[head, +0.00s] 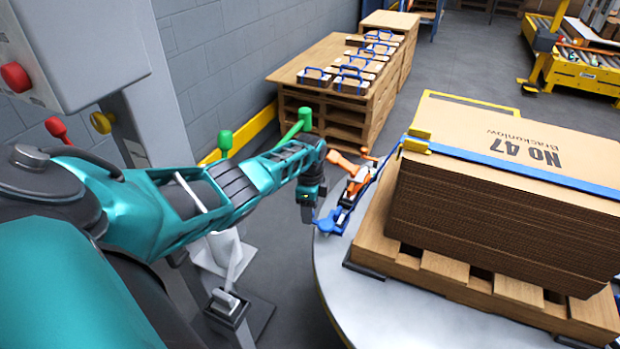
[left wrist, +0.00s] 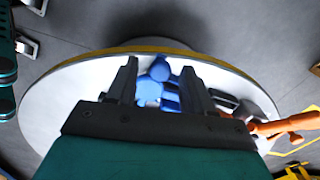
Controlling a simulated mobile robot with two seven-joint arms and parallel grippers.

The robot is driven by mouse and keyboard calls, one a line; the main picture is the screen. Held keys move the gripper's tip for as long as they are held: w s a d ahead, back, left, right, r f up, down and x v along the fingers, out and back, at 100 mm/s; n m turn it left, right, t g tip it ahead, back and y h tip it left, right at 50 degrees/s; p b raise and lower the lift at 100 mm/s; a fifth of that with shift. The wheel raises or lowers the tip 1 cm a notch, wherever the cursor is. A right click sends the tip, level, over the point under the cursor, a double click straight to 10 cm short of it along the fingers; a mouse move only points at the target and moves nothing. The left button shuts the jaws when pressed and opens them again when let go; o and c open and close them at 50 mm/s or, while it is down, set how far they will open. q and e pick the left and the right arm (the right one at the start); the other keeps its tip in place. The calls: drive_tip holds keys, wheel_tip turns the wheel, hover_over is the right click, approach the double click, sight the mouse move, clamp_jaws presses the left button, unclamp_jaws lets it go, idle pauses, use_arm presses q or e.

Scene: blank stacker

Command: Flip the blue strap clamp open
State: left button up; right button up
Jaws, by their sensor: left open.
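The blue strap clamp (head: 330,222) sits at the left edge of the round grey platform, beside the pallet, at the lower end of the blue strap (head: 520,174). My left gripper (head: 312,205) reaches down over it from the left. In the left wrist view the blue clamp (left wrist: 150,92) lies between the two spread fingers of the left gripper (left wrist: 160,85), with space on both sides. I cannot tell whether a finger touches it. An orange part (head: 356,178) adjoins the clamp; it also shows in the left wrist view (left wrist: 272,127). My right gripper is out of view.
Stacked cardboard sheets (head: 470,215) stand on a wooden pallet (head: 445,270) on the round platform (head: 375,315). A yellow corner piece (head: 416,142) sits under the strap. Wooden pallets (head: 345,125) with blue-handled blocks stand behind by the wall.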

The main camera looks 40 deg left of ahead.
use_arm(q)
drive_tip(key=shift+c, duration=0.2)
drive_tip(key=c, duration=0.6)
clamp_jaws()
